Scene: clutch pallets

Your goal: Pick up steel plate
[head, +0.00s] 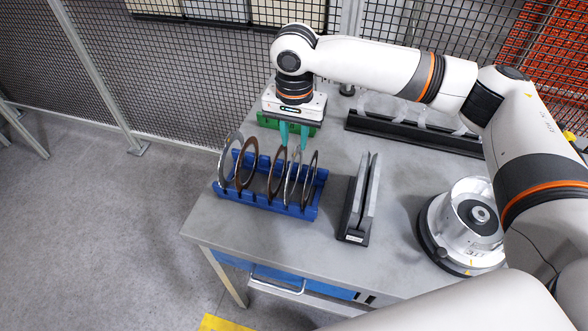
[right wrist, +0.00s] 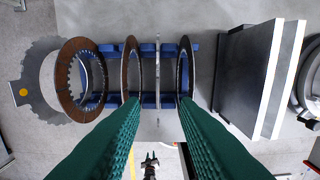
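A blue rack (head: 265,200) near the table's left front holds several upright ring plates, steel and brown-faced. A steel plate (head: 294,180) stands in its right half, seen edge-on in the right wrist view (right wrist: 157,70). A brown ring (right wrist: 130,68) stands left of it and a dark-rimmed ring (right wrist: 185,68) right of it. A toothed steel plate (right wrist: 40,80) stands at the rack's left end. My right gripper (head: 293,148) points down at the rack's far side, its green fingers apart with the edge-on steel plate showing between them. I cannot tell whether they touch anything. My left gripper is not discernible.
A black holder with upright grey plates (head: 361,195) stands close right of the rack. A round metal clutch housing (head: 468,228) stands further right. A green block (head: 300,128) and a long black rack (head: 415,132) lie behind. The table's front left is bare.

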